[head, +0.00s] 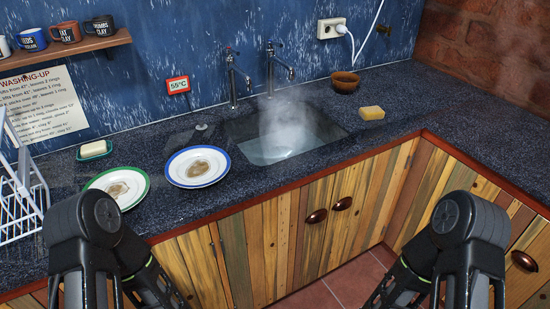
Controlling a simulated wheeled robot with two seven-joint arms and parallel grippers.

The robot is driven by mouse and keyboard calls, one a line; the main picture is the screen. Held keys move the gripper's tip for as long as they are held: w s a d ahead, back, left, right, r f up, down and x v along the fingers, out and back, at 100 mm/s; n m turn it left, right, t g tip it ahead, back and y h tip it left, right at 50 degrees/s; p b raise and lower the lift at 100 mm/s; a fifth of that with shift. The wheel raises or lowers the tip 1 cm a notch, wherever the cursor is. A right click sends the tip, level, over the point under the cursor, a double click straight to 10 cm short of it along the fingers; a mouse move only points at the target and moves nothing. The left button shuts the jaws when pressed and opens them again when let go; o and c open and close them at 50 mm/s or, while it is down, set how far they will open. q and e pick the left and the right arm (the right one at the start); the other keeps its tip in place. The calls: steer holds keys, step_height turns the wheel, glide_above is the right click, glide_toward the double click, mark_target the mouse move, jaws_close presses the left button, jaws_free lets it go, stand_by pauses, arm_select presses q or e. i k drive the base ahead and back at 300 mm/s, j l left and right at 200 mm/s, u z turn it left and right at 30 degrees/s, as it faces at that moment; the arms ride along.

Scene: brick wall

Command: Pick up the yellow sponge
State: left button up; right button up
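The yellow sponge (372,113) lies on the dark speckled countertop (420,98), to the right of the sink and in front of a small brown bowl. Both of my arms show at the bottom of the head view, the left one at the lower left and the right one at the lower right. They are in front of the counter and well apart from the sponge. Neither gripper's fingertips can be made out, so I cannot tell whether they are open or shut.
A steaming sink (285,135) with two taps sits left of the sponge. Two dirty plates (198,167), a soap dish (94,150) and a white rack (18,195) stand further left. A brown bowl (345,82) is behind the sponge. The counter right of it is clear.

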mark_target(374, 112)
steer(key=u, duration=0.25)
steer(key=l+u, duration=0.9)
steer(key=u, duration=0.15)
steer(key=l, duration=0.4)
steer(key=k+l+u, duration=0.15)
steer(key=l, duration=0.65)
steer(key=k+l+u, duration=0.1)
steer(key=l, duration=0.3)
steer(key=k+l+u, duration=0.1)
steer(key=l, duration=0.25)
